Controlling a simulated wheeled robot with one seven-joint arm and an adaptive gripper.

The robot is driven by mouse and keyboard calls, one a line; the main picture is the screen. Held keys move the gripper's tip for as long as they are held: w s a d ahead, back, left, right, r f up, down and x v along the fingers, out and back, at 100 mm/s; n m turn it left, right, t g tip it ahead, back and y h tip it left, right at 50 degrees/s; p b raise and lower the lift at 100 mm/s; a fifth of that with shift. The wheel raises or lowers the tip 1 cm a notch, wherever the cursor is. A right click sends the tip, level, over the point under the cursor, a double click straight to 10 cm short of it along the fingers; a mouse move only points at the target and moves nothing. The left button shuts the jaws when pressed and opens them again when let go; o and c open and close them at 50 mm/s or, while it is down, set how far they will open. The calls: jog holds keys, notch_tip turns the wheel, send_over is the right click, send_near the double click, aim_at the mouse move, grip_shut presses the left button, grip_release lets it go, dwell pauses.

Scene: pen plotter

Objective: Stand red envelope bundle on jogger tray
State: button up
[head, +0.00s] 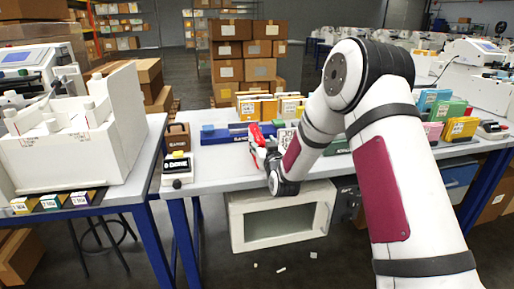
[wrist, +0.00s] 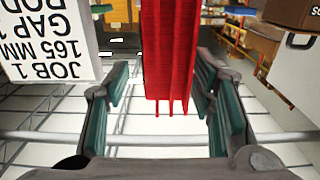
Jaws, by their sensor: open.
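A red envelope bundle (wrist: 170,45) stands edge-on between the fingers of my gripper (wrist: 163,80) in the wrist view, with space on both sides. My gripper is open, its green-padded fingers apart from the bundle. In the head view the red bundle (head: 254,133) shows as a small red patch beside my gripper (head: 259,155) at the table's front. A blue tray-like fixture (head: 222,135) lies behind and to the left; I cannot tell whether it is the jogger tray. My arm hides part of the table.
A white card with black text (wrist: 50,40), including "JOB 1" and "165 MM", stands left of the gripper. Yellow boxes (head: 270,107) line the table's back. A small black-and-white device (head: 177,168) sits at the left end. Coloured bundles (head: 460,128) stand right of my arm.

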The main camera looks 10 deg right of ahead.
aim_at(258, 135)
jog(key=w, duration=0.4)
jog(key=shift+w+a+b, duration=0.25)
jog(key=shift+w+b, duration=0.1)
jog(key=shift+w, duration=0.05)
grip_shut()
